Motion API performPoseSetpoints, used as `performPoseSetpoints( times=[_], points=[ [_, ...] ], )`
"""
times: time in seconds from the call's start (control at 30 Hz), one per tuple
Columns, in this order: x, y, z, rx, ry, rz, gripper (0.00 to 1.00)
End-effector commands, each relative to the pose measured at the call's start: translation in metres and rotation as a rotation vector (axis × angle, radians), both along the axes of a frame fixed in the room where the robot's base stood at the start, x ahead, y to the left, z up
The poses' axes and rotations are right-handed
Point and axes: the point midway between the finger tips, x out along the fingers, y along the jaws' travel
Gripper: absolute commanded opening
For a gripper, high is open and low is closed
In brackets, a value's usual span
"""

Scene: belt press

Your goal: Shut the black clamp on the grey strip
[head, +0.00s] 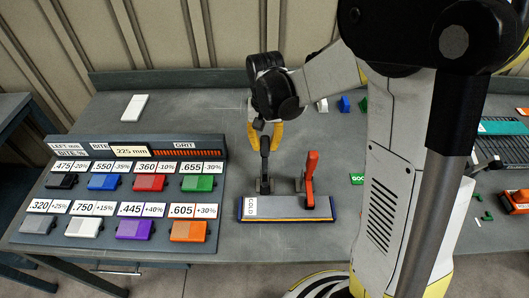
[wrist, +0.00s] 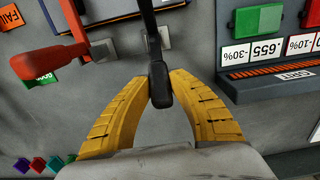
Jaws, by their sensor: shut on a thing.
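The black clamp (head: 264,160) stands near the left end of the grey strip (head: 285,206), its lever pointing up. My gripper (head: 266,136) has its yellow fingers shut on the top of this lever. In the wrist view, my gripper (wrist: 160,82) pinches the dark knob of the black clamp (wrist: 153,40) between its fingertips. The grey strip lies flat on a blue-edged base, with a white COLD label (head: 251,206) at its left end. Only a little of the strip's area shows at the top of the wrist view.
A red lever (head: 311,172) stands upright right of the black clamp, close to my gripper. A rack (head: 130,225) of coloured blocks with number labels stands at left. Small coloured pieces and a green tag (head: 357,179) lie to the right. My arm hides part of the bench.

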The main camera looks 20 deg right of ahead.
Motion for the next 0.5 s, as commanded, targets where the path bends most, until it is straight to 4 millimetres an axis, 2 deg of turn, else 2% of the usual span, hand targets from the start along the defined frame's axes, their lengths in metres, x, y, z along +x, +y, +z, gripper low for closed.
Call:
performPoseSetpoints(
  times=[0.5],
  points=[
    [-0.019, 0.006, 0.008, 0.0, 0.001, 0.001, 0.06]
  ],
)
